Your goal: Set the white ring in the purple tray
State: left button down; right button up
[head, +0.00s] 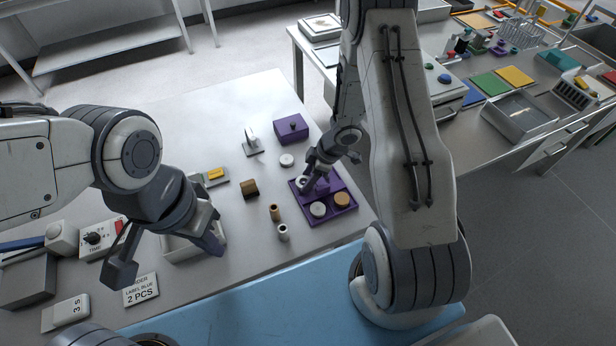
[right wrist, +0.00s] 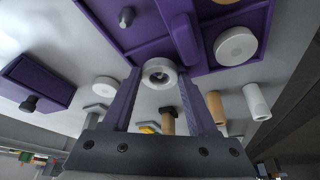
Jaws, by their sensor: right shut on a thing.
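The white ring (head: 302,181) is between the fingertips of my right gripper (head: 312,178), which is shut on it. The right wrist view shows the ring (right wrist: 160,72) with its dark centre hole facing the camera. It overlaps the near edge of the purple tray (right wrist: 145,25) there; its exact height is unclear. The tray (head: 345,216) lies on the table and holds a white disc (head: 318,209) and a tan disc (head: 342,199). A purple upright part stands in its middle, partly hidden by the gripper in the head view. My left gripper (head: 165,257) is open and empty, at the left.
A purple box with a dark knob (head: 291,128) and a loose white disc (head: 287,160) lie beyond the tray. A tan cylinder (head: 275,212) and a pale cylinder (head: 283,233) stand left of it.

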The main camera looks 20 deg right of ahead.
jog(key=shift+f, duration=0.15)
jog(key=o, duration=1.5)
notch_tip(320, 180, up, 7)
jog(key=p, duration=0.8)
